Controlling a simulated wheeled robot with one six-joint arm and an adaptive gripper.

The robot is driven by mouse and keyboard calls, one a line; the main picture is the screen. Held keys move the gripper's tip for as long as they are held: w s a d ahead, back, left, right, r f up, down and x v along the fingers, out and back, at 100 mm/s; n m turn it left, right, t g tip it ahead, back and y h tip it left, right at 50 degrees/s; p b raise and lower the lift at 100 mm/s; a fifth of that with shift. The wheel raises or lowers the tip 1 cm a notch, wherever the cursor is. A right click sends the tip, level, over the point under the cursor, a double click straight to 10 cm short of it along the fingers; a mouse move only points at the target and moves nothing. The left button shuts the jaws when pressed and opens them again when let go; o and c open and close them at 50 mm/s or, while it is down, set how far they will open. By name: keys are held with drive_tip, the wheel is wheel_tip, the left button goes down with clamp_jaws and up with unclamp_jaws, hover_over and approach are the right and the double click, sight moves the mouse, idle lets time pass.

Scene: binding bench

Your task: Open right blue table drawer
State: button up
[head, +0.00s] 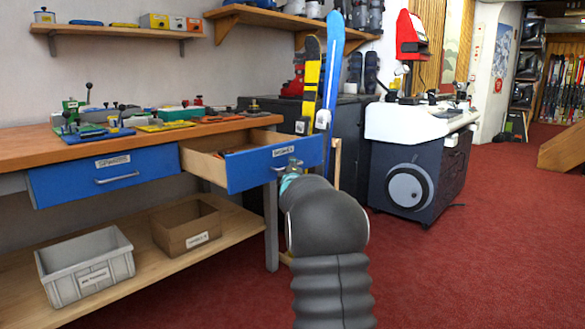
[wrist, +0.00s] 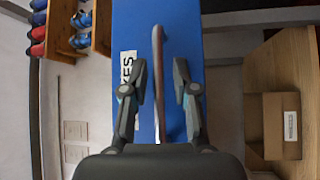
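The right blue drawer (head: 247,170) of the wooden workbench is pulled out, with its light wooden side and part of its inside showing. Its blue front also fills the middle of the wrist view (wrist: 185,28), with a white label and a metal bar handle (wrist: 158,40). My gripper (wrist: 161,75) is in front of the drawer with its two fingers apart, one on each side of the handle. A gap shows between the fingers and the bar. In the head view my arm hides most of my gripper (head: 291,172) and part of the handle.
The left blue drawer (head: 100,178) is shut. A grey bin (head: 85,268) and a cardboard box (head: 186,228) stand on the lower shelf. Skis (head: 331,70) and a grinding machine (head: 420,160) stand to the right. Red carpet (head: 470,260) is open at right.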

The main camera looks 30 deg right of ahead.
idle(0.3)
drive_tip(key=v, duration=1.2)
drive_tip(key=shift+a, duration=0.1)
